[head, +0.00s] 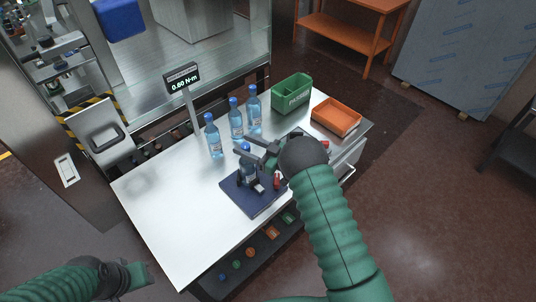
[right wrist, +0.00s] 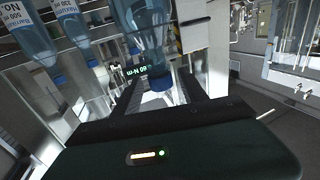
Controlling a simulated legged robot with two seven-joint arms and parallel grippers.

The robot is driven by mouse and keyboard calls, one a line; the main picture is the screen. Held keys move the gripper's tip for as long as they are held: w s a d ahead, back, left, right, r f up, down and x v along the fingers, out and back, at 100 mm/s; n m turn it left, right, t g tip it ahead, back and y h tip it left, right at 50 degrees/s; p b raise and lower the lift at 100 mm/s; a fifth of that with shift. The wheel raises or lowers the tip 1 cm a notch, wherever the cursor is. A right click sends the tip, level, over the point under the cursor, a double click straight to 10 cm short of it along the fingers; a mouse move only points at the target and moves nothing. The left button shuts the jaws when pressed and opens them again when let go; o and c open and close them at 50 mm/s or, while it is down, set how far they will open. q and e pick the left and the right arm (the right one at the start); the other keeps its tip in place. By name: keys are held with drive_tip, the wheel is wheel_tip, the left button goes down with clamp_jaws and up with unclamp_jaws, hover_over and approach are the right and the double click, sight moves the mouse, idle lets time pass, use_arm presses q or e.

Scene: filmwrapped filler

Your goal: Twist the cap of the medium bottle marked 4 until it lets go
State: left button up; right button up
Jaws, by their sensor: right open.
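A clear blue bottle (head: 248,172) with a blue cap (head: 245,147) stands upright in a clamp on a dark blue base (head: 235,201). I cannot read a 4 on it. My right gripper (head: 250,150) is open, its fingers at cap height around the bottle top and partly hiding it. The right wrist view is upside down and shows the blue cap (right wrist: 159,82) between the two spread fingers, with the bottle (right wrist: 147,35) beyond. I see no clear contact. My left gripper (head: 138,275) is low at the left, away from the table; its jaws are unclear.
Three more capped bottles (head: 236,118) stand behind on the white table (head: 165,205). A display (head: 181,78) reads about 0.60 N·m. A green bin (head: 291,93) and an orange tray (head: 336,117) are at the back right. The table's left part is clear.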

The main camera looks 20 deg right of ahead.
drive_tip(key=b+v, duration=0.3)
drive_tip(key=v, duration=1.1)
drive_tip(key=shift+w, duration=0.15)
drive_tip(key=w+d+m+h, duration=0.3)
drive_tip(key=w+m+h, duration=0.2)
drive_tip(key=h, duration=0.5)
drive_tip(key=s+a+f+m+g, duration=0.1)
drive_tip(key=s+a+g, duration=0.2)
drive_tip(key=s, duration=0.5)
drive_tip(key=s+a+f+g, duration=0.1)
drive_tip(key=s+a+g, duration=0.3)
drive_tip(key=s, duration=0.4)
drive_tip(key=s+a+f+m+g+h, duration=0.1)
drive_tip(key=s+a+g, duration=0.2)
drive_tip(key=s, duration=0.6)
drive_tip(key=shift+a+f+m+g+b, duration=0.3)
drive_tip(key=shift+a+g+b, duration=0.15)
drive_tip(key=shift+g, duration=0.35)
